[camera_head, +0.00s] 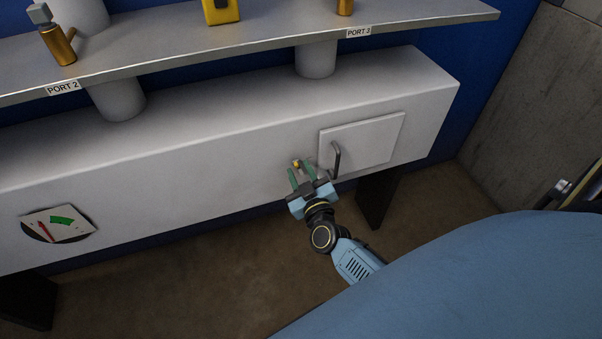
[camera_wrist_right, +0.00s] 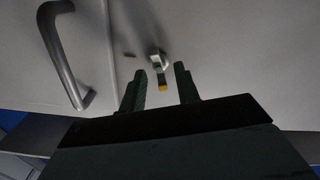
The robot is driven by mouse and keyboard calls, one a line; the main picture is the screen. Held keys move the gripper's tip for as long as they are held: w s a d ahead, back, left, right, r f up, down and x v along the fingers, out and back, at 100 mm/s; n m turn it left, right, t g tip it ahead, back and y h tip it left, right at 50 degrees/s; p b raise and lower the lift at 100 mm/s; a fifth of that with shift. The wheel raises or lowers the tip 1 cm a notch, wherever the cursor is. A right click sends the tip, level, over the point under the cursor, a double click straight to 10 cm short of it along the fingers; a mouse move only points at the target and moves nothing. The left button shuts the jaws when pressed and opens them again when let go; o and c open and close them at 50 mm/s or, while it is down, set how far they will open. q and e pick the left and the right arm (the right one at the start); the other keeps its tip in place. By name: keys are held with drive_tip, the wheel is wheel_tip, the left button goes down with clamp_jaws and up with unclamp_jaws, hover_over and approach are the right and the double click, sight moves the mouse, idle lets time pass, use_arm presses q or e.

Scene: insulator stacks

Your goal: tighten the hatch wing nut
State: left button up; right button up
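The hatch (camera_head: 368,138) is a closed pale panel on the front of the long white cabinet, with a grey bar handle (camera_head: 336,158). The wing nut (camera_head: 296,163) is a small metal piece with a yellow tip, just left of the hatch. In the right wrist view the wing nut (camera_wrist_right: 158,60) sits on the pale surface, its yellow tip hanging toward my gripper. My right gripper (camera_head: 301,171) is open in front of it. In the wrist view its two dark green fingers (camera_wrist_right: 160,72) stand either side of the nut's lower end, with gaps visible. My left gripper is not in view.
A grey shelf (camera_head: 250,38) with PORT labels, brass fittings (camera_head: 60,45) and a yellow item (camera_head: 221,10) overhangs the cabinet. A dial (camera_head: 58,222) with a red needle and green zone is at the left. The hatch handle (camera_wrist_right: 65,55) stands out near my right gripper.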

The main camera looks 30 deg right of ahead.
clamp_jaws()
